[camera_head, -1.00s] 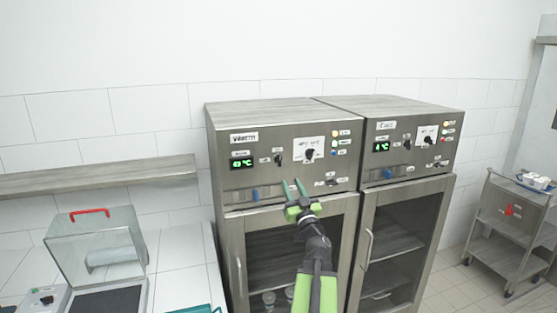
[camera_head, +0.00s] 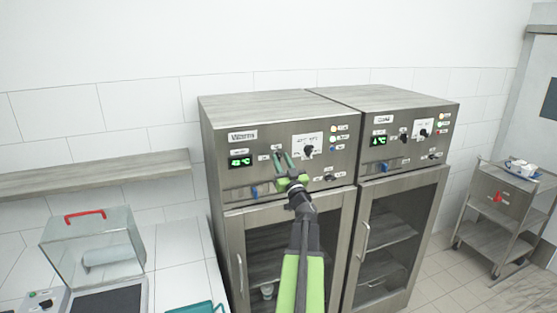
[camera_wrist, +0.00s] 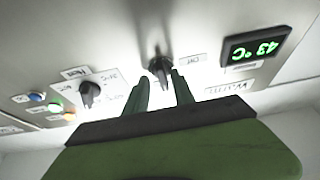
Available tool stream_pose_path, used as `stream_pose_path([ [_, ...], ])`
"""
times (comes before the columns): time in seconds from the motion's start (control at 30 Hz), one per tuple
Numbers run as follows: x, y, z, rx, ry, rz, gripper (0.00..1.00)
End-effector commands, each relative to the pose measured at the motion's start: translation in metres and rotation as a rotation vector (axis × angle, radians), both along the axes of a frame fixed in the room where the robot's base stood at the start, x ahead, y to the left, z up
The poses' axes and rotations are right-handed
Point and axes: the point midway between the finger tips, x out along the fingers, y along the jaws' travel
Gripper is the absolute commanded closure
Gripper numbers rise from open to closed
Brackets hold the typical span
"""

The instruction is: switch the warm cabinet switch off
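The warm cabinet (camera_head: 222,170) stands left of the cold one, with a green 43 °C display (camera_head: 240,161). Its small black switch (camera_wrist: 160,67) shows in the wrist view, which sees the panel upside down. My gripper (camera_head: 282,155) is at the panel with its two green fingers apart. In the wrist view the fingertips (camera_wrist: 160,76) lie on either side of the switch; contact cannot be told. A small label (camera_wrist: 192,60) sits beside the switch, too blurred to read surely. In the head view my fingers largely hide the switch.
A larger dial (camera_head: 308,150) on a white plate and a column of coloured lamps (camera_head: 338,138) sit right of the switch. The cold cabinet (camera_head: 412,185) adjoins on the right. A shelf (camera_head: 95,178), a clear box (camera_head: 92,245) and a trolley (camera_head: 500,215) stand apart.

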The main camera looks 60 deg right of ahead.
Motion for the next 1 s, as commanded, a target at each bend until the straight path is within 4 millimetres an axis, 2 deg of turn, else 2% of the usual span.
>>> stream_pose_path([
  [0.03,0.001,0.001,0.0,0.0,0.0,0.002,0.78],
  [0.2,0.004,0.003,0.0,0.0,0.0,0.005,1.0],
  [0.43,0.005,0.004,0.0,0.0,0.0,0.007,1.0],
  [0.47,0.011,-0.007,0.0,0.002,0.0,0.012,1.0],
  [0.63,0.007,0.004,0.0,-0.009,0.01,0.009,1.0],
  [1.0,0.006,0.005,0.001,-0.164,0.128,0.009,1.0],
])
